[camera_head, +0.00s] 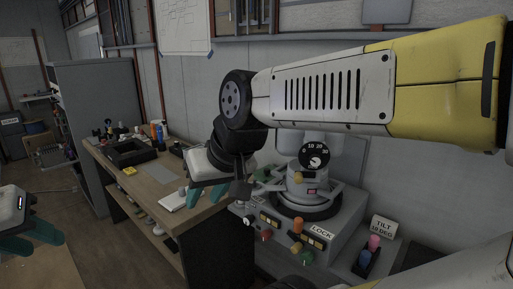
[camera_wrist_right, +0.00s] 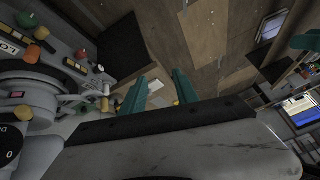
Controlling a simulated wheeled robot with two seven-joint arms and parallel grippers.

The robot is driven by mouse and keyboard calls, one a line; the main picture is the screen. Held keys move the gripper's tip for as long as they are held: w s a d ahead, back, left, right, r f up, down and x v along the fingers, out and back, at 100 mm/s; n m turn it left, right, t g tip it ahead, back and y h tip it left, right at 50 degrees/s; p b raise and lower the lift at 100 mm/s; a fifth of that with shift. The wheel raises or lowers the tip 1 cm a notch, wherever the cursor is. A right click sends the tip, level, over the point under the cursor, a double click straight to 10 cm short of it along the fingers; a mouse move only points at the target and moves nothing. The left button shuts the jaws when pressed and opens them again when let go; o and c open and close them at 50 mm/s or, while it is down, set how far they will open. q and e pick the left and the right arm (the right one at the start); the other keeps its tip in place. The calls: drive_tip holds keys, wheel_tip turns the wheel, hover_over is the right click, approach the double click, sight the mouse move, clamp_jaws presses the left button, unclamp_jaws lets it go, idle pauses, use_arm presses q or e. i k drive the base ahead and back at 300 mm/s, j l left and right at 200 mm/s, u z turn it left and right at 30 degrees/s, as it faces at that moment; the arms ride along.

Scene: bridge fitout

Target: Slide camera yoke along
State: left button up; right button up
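The camera yoke unit (camera_head: 302,186) stands on a grey console, with a round black base and a dial (camera_head: 314,155) marked 10, 20, 30. My right arm crosses in front of its upper part. In the right wrist view the unit (camera_wrist_right: 38,110) is at the left, partly cut off. My right gripper (camera_head: 208,193) hangs left of the unit, near the bench edge; its teal fingers (camera_wrist_right: 160,90) are apart with nothing between them. My left gripper (camera_head: 31,240) is at the far left, away from the console, with its teal fingers apart and empty.
The console front carries coloured knobs (camera_head: 297,226) and a LOCK label (camera_head: 322,232). A sign (camera_head: 383,227) reads TILT 10 DEG. A wooden bench (camera_head: 150,180) holds a black tray (camera_head: 130,152), bottles and small items. Open floor lies between the bench and my left gripper.

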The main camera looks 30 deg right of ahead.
sight(313, 142)
drive_tip(key=i+j+z, duration=0.1)
drive_tip(key=z, duration=0.25)
drive_tip(key=j+z, duration=0.1)
drive_tip(key=z, duration=0.3)
drive_tip(key=i+j+z, duration=0.1)
drive_tip(key=z, duration=1)
